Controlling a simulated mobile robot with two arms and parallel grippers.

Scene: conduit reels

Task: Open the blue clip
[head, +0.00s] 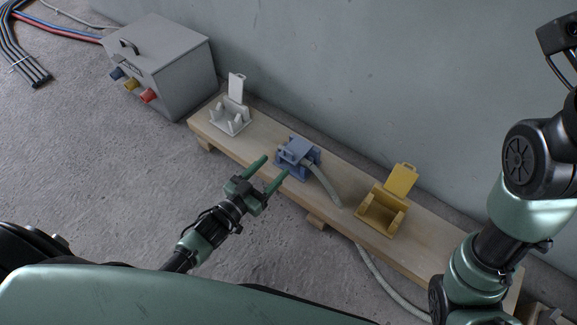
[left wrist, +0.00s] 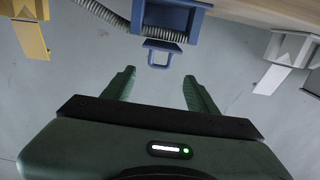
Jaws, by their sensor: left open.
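The blue clip (head: 297,152) sits on a wooden plank between a white clip and a yellow clip. Its lid looks shut over a grey conduit (head: 324,186). In the left wrist view the blue clip (left wrist: 172,17) is at the top, with a looped tab (left wrist: 159,54) pointing toward my fingers. My left gripper (head: 276,164) is open and empty, just in front of the clip. In the left wrist view its fingertips (left wrist: 159,75) are apart on either side of the tab's line, short of it. My right gripper is not in view.
The white clip (head: 231,119) and yellow clip (head: 382,212) stand with lids up on the plank (head: 345,220). A grey box (head: 165,65) with coloured connectors is at the left. A wall (head: 370,80) runs behind.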

